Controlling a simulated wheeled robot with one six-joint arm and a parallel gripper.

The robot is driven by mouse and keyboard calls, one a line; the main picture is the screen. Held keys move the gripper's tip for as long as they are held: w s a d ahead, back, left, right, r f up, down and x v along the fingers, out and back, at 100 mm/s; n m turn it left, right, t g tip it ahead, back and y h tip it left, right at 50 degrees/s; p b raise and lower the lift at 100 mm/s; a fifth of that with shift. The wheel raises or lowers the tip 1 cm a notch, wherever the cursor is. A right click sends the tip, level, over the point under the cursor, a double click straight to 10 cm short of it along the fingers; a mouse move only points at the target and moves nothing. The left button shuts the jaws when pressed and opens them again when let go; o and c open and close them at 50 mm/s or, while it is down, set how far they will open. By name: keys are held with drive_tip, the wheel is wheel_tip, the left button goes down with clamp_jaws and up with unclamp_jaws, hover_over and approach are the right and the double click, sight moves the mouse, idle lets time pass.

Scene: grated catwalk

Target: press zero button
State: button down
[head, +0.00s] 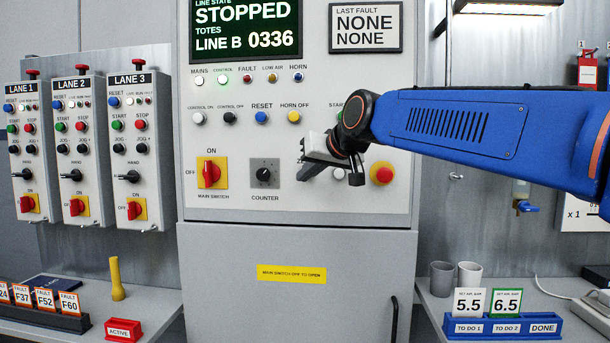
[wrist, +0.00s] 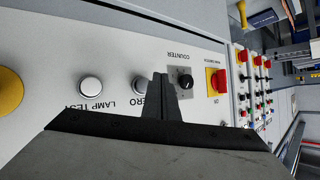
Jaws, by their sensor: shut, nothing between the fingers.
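My gripper (wrist: 160,80) is shut and empty. In the wrist view its tip lies between the zero button and the black counter knob (wrist: 184,82). In the head view my gripper (head: 304,160) is in front of the panel, right of the counter knob (head: 264,173). Whether it touches the panel I cannot tell.
A white lamp test button (wrist: 91,88) sits on the zero button's other side. The red-and-yellow main switch (head: 209,173) is left of the counter knob. A red button on yellow (head: 382,173) is to the right. The display (head: 245,30) reads STOPPED, LINE B 0336.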

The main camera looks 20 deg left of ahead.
drive_tip(key=shift+w+a, duration=0.1)
drive_tip(key=shift+w, duration=0.5)
drive_tip(key=shift+w, duration=0.2)
idle(1.6)
drive_tip(key=shift+w+a+r, duration=0.1)
drive_tip(key=shift+w, duration=0.1)
drive_tip(key=shift+w+a, duration=0.2)
drive_tip(key=shift+w, duration=0.6)
idle(1.3)
drive_tip(key=shift+s, duration=0.1)
drive_tip(key=shift+s+d, duration=0.15)
drive_tip(key=shift+s, duration=0.4)
drive_tip(key=shift+s+d, duration=0.15)
drive_tip(key=shift+s, duration=0.4)
drive_tip(key=shift+s, duration=0.1)
drive_tip(key=shift+s+d, duration=0.2)
drive_tip(key=shift+s, duration=0.6)
drive_tip(key=shift+s+d, duration=0.15)
drive_tip(key=shift+s, duration=0.6)
drive_tip(key=shift+s+d, duration=0.2)
drive_tip(key=shift+s, duration=0.6)
